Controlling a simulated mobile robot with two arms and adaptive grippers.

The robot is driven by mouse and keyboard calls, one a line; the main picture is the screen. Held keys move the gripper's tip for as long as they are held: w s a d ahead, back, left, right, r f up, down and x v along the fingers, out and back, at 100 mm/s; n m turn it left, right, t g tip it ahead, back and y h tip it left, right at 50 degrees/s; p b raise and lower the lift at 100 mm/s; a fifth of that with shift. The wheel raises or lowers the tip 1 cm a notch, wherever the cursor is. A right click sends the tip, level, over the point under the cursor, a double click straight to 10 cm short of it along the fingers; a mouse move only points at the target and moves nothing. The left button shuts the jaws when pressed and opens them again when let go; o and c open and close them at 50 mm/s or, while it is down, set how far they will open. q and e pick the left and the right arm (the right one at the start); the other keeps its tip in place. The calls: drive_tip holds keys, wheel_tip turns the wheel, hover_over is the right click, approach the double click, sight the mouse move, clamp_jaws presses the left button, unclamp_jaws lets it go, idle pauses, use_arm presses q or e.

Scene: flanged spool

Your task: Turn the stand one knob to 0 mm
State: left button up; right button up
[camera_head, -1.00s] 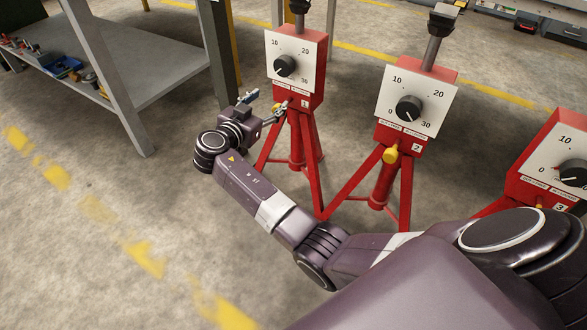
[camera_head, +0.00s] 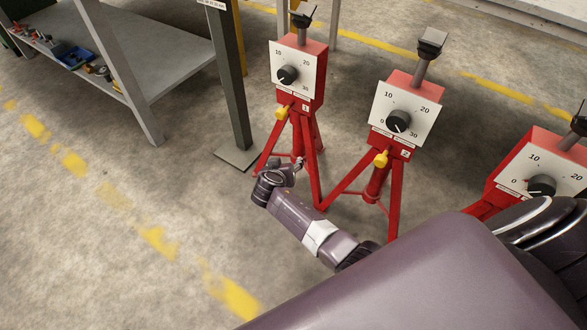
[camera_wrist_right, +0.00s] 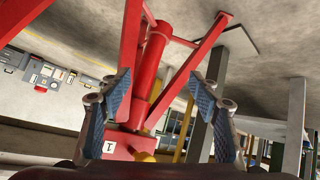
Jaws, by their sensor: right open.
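Stand one (camera_head: 299,97) is a red tripod with a white dial plate (camera_head: 308,66) marked 10, 20 and 30. Its black knob (camera_head: 288,75) has a mark pointing to the lower left; the 0 figure cannot be read there. A yellow handle (camera_head: 282,113) sits below the dial. My right gripper (camera_head: 298,164) is low in front of stand one's legs, below the handle and apart from the knob. In the right wrist view its blue-padded fingers (camera_wrist_right: 163,95) are spread and empty, with the upside-down red stand beyond them. My left gripper is not in view.
Stand two (camera_head: 402,105) and stand three (camera_head: 540,165) stand to the right with similar dials. A grey shelf table (camera_head: 165,60) and a grey post (camera_head: 232,90) are at the left. Open concrete floor lies left of my arm.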

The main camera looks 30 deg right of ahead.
drive_tip(key=shift+s+a+f+n+g+y+p, duration=0.1)
drive_tip(key=shift+s+f+n+g+y+p, duration=0.15)
drive_tip(key=shift+s+f, duration=0.4)
drive_tip(key=shift+s+a+f+n+g+y+p, duration=0.15)
drive_tip(key=shift+s+f+n+p, duration=0.2)
drive_tip(key=shift+s, duration=0.45)
drive_tip(key=shift+d+f, duration=0.1)
